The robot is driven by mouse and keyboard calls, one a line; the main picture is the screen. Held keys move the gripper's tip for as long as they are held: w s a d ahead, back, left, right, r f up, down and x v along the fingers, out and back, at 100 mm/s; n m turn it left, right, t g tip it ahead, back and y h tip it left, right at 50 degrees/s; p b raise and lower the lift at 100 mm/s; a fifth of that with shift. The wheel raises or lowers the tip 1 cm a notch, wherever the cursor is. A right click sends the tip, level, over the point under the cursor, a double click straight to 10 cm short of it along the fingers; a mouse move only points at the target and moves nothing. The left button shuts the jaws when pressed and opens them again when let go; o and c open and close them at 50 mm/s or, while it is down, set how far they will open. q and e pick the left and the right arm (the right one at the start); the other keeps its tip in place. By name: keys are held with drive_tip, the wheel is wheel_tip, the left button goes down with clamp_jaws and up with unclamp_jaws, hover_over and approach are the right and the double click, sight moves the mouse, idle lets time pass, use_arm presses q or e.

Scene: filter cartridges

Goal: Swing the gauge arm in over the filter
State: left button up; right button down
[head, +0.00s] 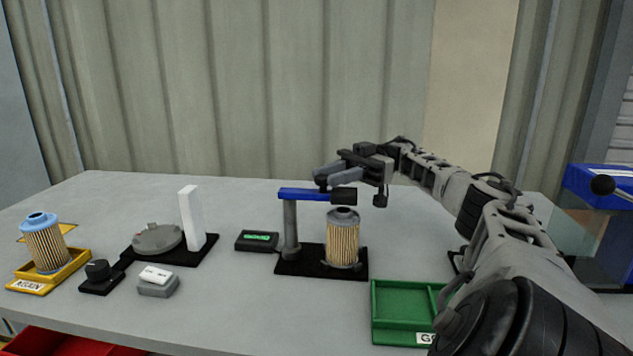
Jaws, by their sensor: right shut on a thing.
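The gauge stand has a grey post (291,228) on a black base (305,264). Its blue gauge arm (303,194) reaches right from the post top, and its dark end (344,197) is over the pleated filter (343,240). The filter stands upright on the base, with a grey top cap. My right gripper (322,184) comes in from the right and is shut on the gauge arm near its dark end. The fingertips partly hide the grip. I cannot tell whether the dark end touches the filter cap. My left gripper is not in view.
A small box with a green display (257,240) stands left of the gauge. A yellow tray (73,264) holds a blue-capped filter (43,242) at far left. A round grey fixture (157,239) and white upright block (192,218) stand between. A green tray (397,332) is at front right.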

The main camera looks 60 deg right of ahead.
idle(0.4)
drive_tip(key=c, duration=1.1)
unclamp_jaws()
